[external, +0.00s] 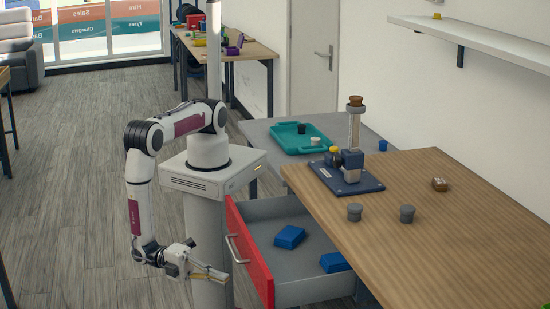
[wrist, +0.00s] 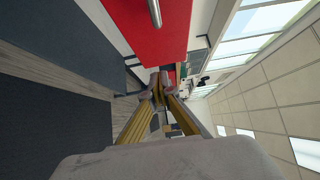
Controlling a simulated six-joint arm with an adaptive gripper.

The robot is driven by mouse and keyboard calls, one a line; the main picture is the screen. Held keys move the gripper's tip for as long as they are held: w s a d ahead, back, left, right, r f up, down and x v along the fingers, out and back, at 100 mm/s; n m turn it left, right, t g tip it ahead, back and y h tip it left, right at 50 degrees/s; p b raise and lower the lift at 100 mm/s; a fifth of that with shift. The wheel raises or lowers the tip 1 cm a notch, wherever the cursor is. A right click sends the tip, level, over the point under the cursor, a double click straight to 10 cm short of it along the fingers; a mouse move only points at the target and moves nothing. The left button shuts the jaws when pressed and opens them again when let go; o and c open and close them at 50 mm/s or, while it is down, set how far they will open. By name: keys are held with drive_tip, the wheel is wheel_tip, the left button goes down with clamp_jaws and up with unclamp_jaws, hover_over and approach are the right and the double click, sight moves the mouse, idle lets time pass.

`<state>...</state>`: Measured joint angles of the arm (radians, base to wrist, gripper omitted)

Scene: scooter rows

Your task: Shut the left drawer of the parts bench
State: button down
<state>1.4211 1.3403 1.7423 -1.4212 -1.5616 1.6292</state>
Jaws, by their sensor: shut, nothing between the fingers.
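The parts bench (external: 440,215) has a wooden top. Its drawer (external: 315,289) stands open, pulled out toward the left of the external view, with a red front (external: 250,255) and a grey handle (external: 237,249). Blue blocks (external: 290,237) lie inside it. My gripper (external: 222,275) is shut and empty, low down just left of the drawer front and apart from the handle in the external view. In the wrist view my gripper (wrist: 158,75) points past the red front (wrist: 160,30), with part of the handle (wrist: 154,12) at the top edge. No second drawer shows.
A grey table behind carries a teal tray (external: 290,150). The floor (external: 70,200) left of my arm is clear.

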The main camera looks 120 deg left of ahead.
sight(328, 265)
drive_tip(key=shift+w+a, duration=0.5)
drive_tip(key=shift+w, duration=0.6)
drive_tip(key=shift+w+a, duration=0.45)
drive_tip(key=shift+w, duration=0.7)
drive_tip(key=shift+w+a, duration=0.5)
drive_tip(key=shift+w, duration=0.6)
drive_tip(key=w+a, duration=1.6)
drive_tip(key=a, duration=0.1)
drive_tip(key=shift+w, duration=0.4)
drive_tip(key=shift+w+r, duration=0.1)
drive_tip(key=shift+d, duration=0.1)
